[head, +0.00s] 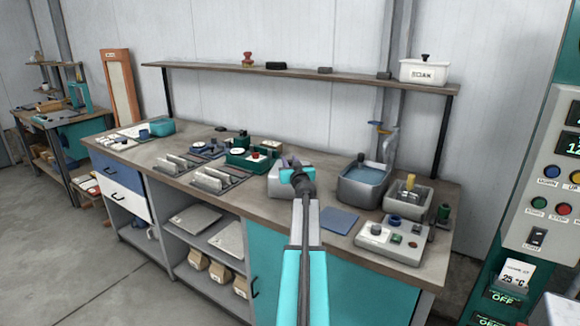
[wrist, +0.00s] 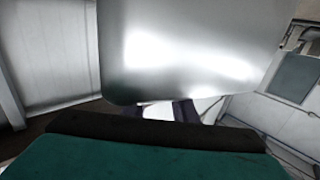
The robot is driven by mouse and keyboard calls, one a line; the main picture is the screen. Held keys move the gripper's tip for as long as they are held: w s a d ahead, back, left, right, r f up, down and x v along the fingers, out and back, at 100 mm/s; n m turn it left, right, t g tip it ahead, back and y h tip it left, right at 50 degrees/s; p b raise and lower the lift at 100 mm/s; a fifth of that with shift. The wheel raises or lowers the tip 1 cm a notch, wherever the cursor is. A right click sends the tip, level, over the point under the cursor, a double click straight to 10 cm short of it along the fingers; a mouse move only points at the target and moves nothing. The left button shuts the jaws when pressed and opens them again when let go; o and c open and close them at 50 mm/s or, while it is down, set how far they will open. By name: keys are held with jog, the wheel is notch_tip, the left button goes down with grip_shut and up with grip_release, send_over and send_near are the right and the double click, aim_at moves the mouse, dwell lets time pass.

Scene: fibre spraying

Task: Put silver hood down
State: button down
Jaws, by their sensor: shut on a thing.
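The silver hood (wrist: 190,45) fills the upper middle of the wrist view as a large shiny metal face with rounded lower corners. My gripper (wrist: 168,112) is shut on it; the dark fingers show just under its lower edge. In the head view my gripper (head: 297,172) is over the middle of the long workbench. A grey boxy shape (head: 281,183) shows there, partly hidden by my arm; it appears to be the hood. I cannot tell whether it touches the bench top.
The workbench (head: 240,203) holds plates and green devices to the left. To the right are a blue mat (head: 339,220), a water basin (head: 364,182), a grey tub (head: 409,199) and a control box (head: 392,241). A shelf (head: 300,73) runs above; a control cabinet (head: 540,180) stands at right.

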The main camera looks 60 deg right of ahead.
jog(key=shift+f, duration=0.15)
jog(key=c, duration=1.4)
grip_release()
jog(key=shift+c, duration=0.2)
jog(key=shift+s+a, duration=0.1)
jog(key=p+v, duration=0.1)
jog(key=v, duration=1)
jog(key=shift+s+a, duration=0.25)
jog(key=shift+a, duration=0.05)
